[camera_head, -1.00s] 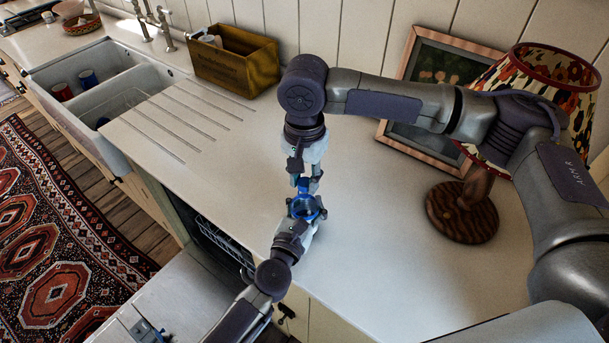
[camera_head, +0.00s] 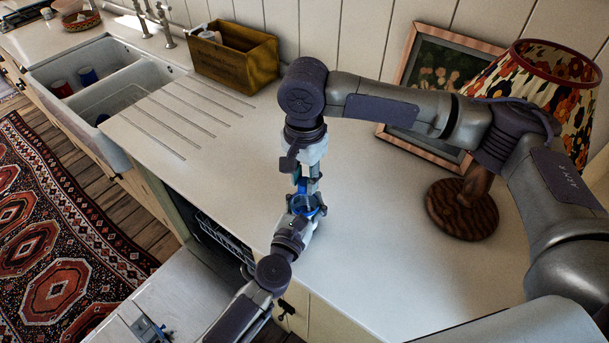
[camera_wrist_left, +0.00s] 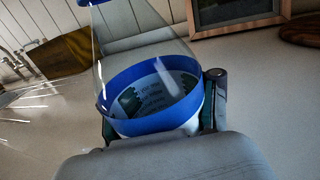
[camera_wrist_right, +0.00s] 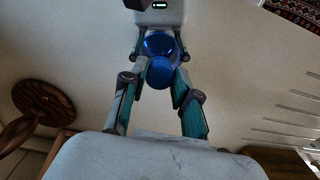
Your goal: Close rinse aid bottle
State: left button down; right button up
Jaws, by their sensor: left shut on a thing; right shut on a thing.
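The rinse aid bottle (camera_head: 305,203) is clear with a blue band and a printed label, seen close in the left wrist view (camera_wrist_left: 150,95). My left gripper (camera_head: 306,214) is shut around its lower part and holds it above the counter's front edge. The blue cap (camera_wrist_right: 159,73) is at the bottle's neck. My right gripper (camera_head: 305,184) points down from above, in line with the bottle, and is shut on the cap, one finger on each side (camera_wrist_right: 160,80). In the left wrist view the cap (camera_wrist_left: 88,2) is cut by the top edge. I cannot tell how tightly it sits.
A lamp with a wooden base (camera_head: 461,210) and a framed picture (camera_head: 432,85) stand at the back right. A wooden box (camera_head: 235,62) and the double sink (camera_head: 100,85) are to the left. The counter (camera_head: 370,230) right of the bottle is clear.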

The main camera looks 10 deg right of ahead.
jog(key=m, duration=0.5)
jog(key=shift+f, duration=0.1)
jog(key=m, duration=0.6)
jog(key=shift+w, duration=0.1)
jog(key=o, duration=0.7)
jog(key=shift+r, duration=2.35)
jog(key=shift+c, duration=0.5)
